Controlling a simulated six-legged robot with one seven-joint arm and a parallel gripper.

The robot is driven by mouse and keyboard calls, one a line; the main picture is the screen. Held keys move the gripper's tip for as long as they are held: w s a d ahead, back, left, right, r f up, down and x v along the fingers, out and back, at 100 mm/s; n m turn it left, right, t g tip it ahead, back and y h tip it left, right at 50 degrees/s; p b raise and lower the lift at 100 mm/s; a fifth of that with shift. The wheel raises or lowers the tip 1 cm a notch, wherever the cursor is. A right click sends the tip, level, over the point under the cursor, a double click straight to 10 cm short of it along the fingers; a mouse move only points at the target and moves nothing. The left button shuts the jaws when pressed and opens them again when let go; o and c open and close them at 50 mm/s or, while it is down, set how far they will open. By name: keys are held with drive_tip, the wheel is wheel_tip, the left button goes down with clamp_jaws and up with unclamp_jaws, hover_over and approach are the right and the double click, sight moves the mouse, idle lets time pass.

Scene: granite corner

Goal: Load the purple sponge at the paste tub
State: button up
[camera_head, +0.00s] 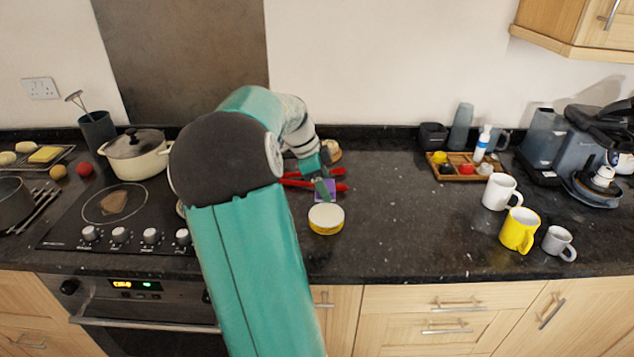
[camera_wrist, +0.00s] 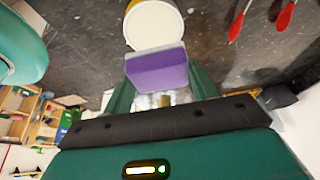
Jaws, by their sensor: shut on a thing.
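The purple sponge (camera_wrist: 157,75) has a paler layer along its top edge in the wrist view. My gripper (camera_wrist: 158,84) is shut on it, with one green finger at each side. In the head view the sponge (camera_head: 320,196) shows small and partly covered below my gripper (camera_head: 325,186), just behind the paste tub. The paste tub (camera_head: 326,219) is a short yellow round tub with a pale top, on the dark counter. In the wrist view the tub (camera_wrist: 153,25) lies just beyond the sponge. Whether sponge and tub touch, I cannot tell.
Red-handled tools (camera_head: 340,187) lie beside and behind the gripper. The hob (camera_head: 110,215) with a lidded pot (camera_head: 137,155) is at left. A yellow mug (camera_head: 519,230) and two other mugs stand at right. The counter (camera_head: 405,215) right of the tub is clear.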

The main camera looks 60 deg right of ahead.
sight(331, 214)
drive_tip(key=shift+s+r, duration=0.1)
drive_tip(key=shift+s, duration=0.3)
drive_tip(key=shift+s+f, duration=0.1)
drive_tip(key=shift+f, duration=0.1)
drive_tip(key=shift+w+f, duration=0.25)
drive_tip(key=shift+f, duration=0.15)
drive_tip(key=shift+s+f, duration=0.1)
drive_tip(key=shift+f, duration=2.35)
drive_tip(key=shift+f, duration=0.6)
drive_tip(key=shift+r, duration=0.1)
drive_tip(key=shift+r, duration=3.5)
